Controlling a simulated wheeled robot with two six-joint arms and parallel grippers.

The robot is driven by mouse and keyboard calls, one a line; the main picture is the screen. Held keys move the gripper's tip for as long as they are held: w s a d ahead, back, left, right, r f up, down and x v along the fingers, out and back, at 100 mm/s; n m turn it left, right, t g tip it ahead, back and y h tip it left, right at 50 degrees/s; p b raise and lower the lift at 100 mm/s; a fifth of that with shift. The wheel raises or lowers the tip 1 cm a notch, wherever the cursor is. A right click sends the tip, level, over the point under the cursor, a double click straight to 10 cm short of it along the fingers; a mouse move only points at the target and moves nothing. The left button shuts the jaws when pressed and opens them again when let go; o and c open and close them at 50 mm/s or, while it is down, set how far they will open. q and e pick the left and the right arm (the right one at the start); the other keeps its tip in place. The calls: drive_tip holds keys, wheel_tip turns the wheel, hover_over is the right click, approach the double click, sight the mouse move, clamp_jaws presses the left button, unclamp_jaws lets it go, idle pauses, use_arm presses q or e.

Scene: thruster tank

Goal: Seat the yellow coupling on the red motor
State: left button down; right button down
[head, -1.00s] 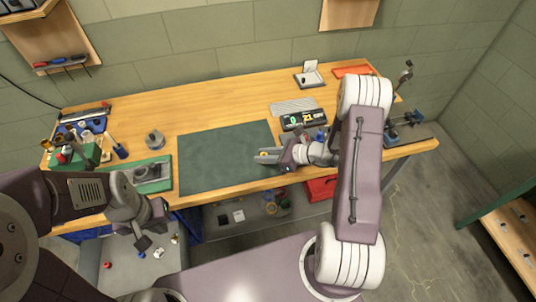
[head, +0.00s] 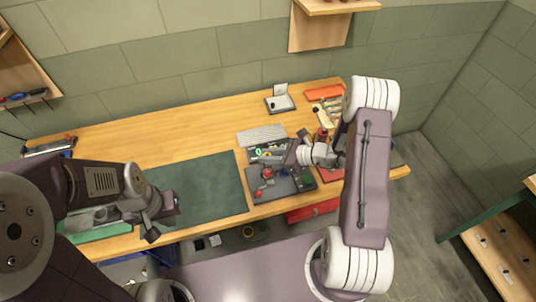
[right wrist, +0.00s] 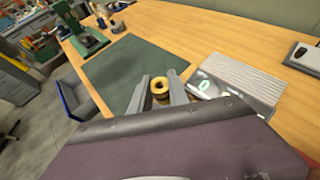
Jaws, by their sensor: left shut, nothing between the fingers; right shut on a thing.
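The yellow coupling (right wrist: 159,86) is a ring with a dark hole, held between the fingertips of my right gripper (right wrist: 160,91) in the right wrist view. In the head view my right gripper (head: 289,156) is above the bench by a dark tray (head: 284,188); the coupling is hard to make out there. Small red parts (head: 267,173) sit on that tray; I cannot tell whether one is the red motor. My left gripper (head: 160,212) is shut and empty at the bench's front left.
A dark green mat (head: 200,190) lies clear left of the tray. A ribbed grey block (head: 261,136) and a small open box (head: 280,102) stand behind. A red tray (head: 324,93) is at the back right. My right forearm hides part of the bench.

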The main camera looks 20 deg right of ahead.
sight(268, 169)
drive_tip(key=shift+w+d+f+b, duration=0.1)
drive_tip(key=shift+d+f+b, duration=0.15)
drive_tip(key=shift+f+b, duration=0.5)
drive_tip(key=shift+a+f+b, duration=0.2)
drive_tip(key=shift+f+b, duration=0.35)
drive_tip(key=shift+f, duration=0.65)
drive_tip(key=shift+d+f+b, duration=0.1)
drive_tip(key=shift+f+b, duration=1.1)
drive_tip(key=shift+f, duration=0.15)
drive_tip(key=shift+r, duration=0.1)
drive_tip(key=c, duration=1.2)
unclamp_jaws()
drive_tip(key=shift+o, duration=0.2)
drive_tip(key=shift+r, duration=0.1)
